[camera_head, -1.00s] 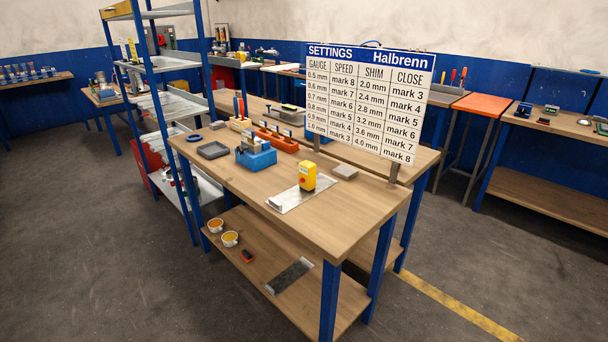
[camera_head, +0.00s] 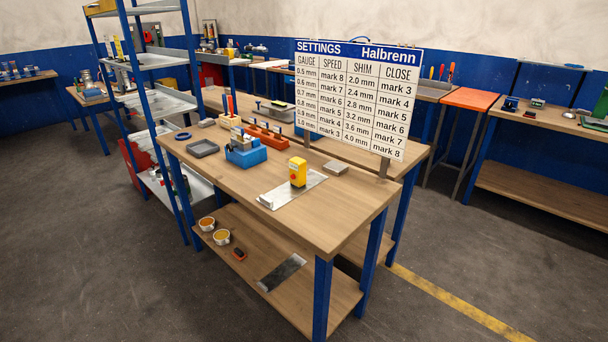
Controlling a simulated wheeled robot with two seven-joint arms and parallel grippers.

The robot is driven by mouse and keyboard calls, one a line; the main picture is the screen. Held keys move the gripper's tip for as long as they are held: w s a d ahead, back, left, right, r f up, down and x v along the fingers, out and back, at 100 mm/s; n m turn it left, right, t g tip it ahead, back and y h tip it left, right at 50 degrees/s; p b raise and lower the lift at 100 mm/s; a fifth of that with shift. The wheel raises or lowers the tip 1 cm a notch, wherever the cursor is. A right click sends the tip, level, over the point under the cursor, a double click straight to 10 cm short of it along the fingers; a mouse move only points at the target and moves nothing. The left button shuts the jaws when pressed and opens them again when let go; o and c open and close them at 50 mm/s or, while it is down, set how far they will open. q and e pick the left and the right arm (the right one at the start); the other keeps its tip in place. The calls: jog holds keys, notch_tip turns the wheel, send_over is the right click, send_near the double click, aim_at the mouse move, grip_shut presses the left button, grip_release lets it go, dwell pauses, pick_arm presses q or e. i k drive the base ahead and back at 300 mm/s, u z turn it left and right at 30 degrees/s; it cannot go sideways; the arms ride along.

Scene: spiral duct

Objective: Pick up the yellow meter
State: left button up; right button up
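The yellow meter (camera_head: 298,172) stands upright on the wooden workbench (camera_head: 317,222), towards its right part. It has a pale face at the top and a red spot on its front. It stands on or against a flat silvery sheet (camera_head: 280,194); I cannot tell which. Neither of my grippers is in the head view.
A blue block holder (camera_head: 246,155), a grey tray (camera_head: 203,149) and an orange rack (camera_head: 264,137) stand left of the meter. A grey block (camera_head: 335,168) lies just right of it. The settings board (camera_head: 352,103) rises behind. Open floor (camera_head: 100,255) lies at the front left.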

aim_at(298, 165)
jog(key=z, duration=1.75)
jog(key=i, duration=3.1)
jog(key=u, duration=2.55)
